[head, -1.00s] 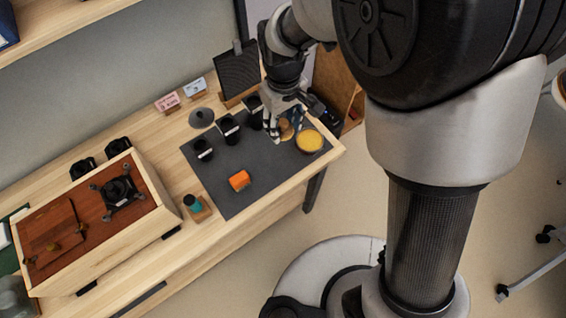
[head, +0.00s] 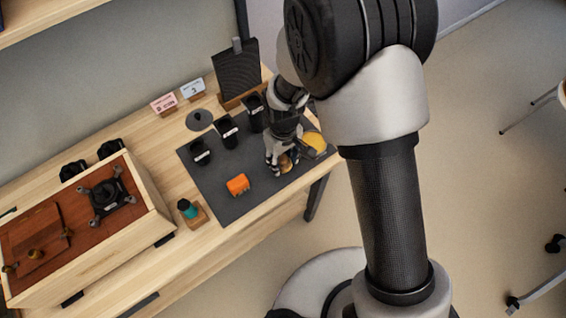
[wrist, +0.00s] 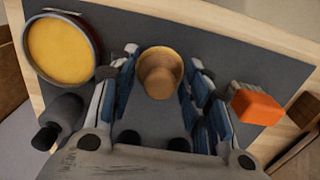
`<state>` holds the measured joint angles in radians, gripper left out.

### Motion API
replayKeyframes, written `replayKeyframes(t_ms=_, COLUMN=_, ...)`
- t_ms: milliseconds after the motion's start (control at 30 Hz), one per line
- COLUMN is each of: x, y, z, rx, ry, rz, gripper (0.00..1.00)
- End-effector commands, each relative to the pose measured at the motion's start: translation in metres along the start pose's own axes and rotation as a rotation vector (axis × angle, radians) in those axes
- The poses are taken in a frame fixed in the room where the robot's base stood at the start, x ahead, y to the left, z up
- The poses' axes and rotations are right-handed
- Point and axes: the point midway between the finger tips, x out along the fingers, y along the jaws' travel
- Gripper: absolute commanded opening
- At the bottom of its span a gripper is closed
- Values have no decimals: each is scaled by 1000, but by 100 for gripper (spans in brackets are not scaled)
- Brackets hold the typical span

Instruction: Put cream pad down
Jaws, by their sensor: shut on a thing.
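The cream pad (wrist: 159,73) is a small round tan piece with a stubby, cylinder-like body. My gripper (wrist: 162,62) is shut on it, with blue-padded fingers on either side. In the head view my gripper (head: 281,166) is low over the dark mat (head: 240,203), and the pad (head: 289,164) shows partly behind the fingers. I cannot tell whether the pad touches the mat.
A round dish with a yellow top (head: 316,142) stands near the mat's right corner. An orange block (head: 238,184) lies to the left of my gripper. Several black cups (head: 227,134) line the mat's back.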

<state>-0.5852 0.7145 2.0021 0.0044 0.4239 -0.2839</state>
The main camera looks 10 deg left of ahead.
Motion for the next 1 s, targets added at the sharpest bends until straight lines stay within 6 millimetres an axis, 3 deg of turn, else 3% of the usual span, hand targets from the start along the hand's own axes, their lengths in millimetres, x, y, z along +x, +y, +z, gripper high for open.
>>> replayKeyframes(t_ms=33, x=12, y=0, z=1, rx=0, ry=-4, rz=-1, gripper=22)
replayKeyframes(t_ms=133, x=24, y=0, z=0, rx=0, ry=-2, rz=-1, gripper=22)
replayKeyframes(t_ms=500, x=27, y=0, z=0, rx=0, ry=-1, rz=0, gripper=22)
replayKeyframes(t_ms=533, x=27, y=0, z=0, rx=0, ry=-1, rz=0, gripper=45)
replayKeyframes(t_ms=800, x=26, y=0, z=0, rx=0, ry=-1, rz=0, gripper=63)
replayKeyframes(t_ms=1000, x=26, y=0, z=0, rx=0, ry=-1, rz=0, gripper=64)
